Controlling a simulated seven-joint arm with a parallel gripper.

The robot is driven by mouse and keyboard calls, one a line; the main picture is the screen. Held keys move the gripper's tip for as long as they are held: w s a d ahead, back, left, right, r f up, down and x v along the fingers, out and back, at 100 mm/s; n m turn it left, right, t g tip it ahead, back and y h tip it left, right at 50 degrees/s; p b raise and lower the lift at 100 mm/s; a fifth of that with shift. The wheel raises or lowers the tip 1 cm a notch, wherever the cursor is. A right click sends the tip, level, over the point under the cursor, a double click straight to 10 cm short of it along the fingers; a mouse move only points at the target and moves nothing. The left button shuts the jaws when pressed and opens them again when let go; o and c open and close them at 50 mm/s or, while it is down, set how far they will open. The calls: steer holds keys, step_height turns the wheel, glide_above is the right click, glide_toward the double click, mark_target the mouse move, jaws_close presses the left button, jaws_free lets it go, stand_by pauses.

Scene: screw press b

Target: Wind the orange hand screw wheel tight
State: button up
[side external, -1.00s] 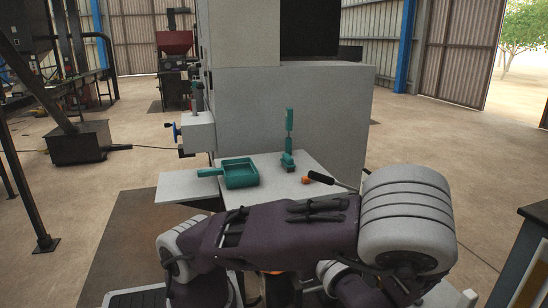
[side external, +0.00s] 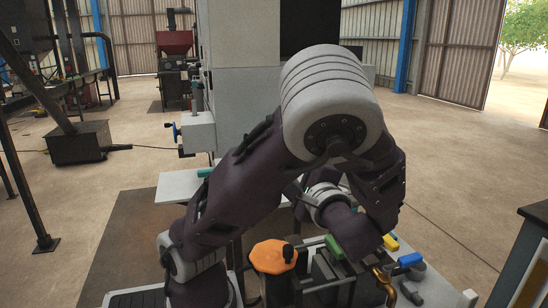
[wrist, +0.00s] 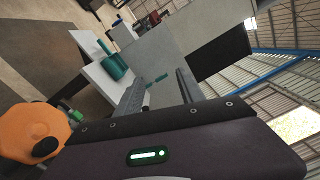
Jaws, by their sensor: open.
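The orange hand wheel (side external: 268,258) stands in the lower middle of the side external view, with a black knob (side external: 288,253) on its right part. In the wrist view the wheel (wrist: 30,128) is at the lower left, its black knob (wrist: 45,149) at its lower right edge. My gripper (wrist: 162,77) shows two dark fingers spread apart, with nothing between them. It is apart from the wheel, to the wheel's right in the wrist view. In the side external view my arm hides the fingers. The screw below the wheel is mostly hidden.
Green (side external: 333,246), yellow (side external: 390,242) and blue (side external: 410,260) handles and a brass-coloured hook (side external: 383,278) sit right of the wheel. A large grey cabinet (side external: 235,85) rises behind.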

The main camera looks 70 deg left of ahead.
steer(key=s+a+n, duration=0.1)
steer(key=a+n, duration=0.2)
steer(key=n, duration=0.7)
steer(key=s+a+n, duration=0.2)
steer(key=n, duration=0.9)
steer(key=shift+a+t, duration=0.3)
steer(key=shift+a, duration=0.1)
steer(key=shift+r, duration=0.15)
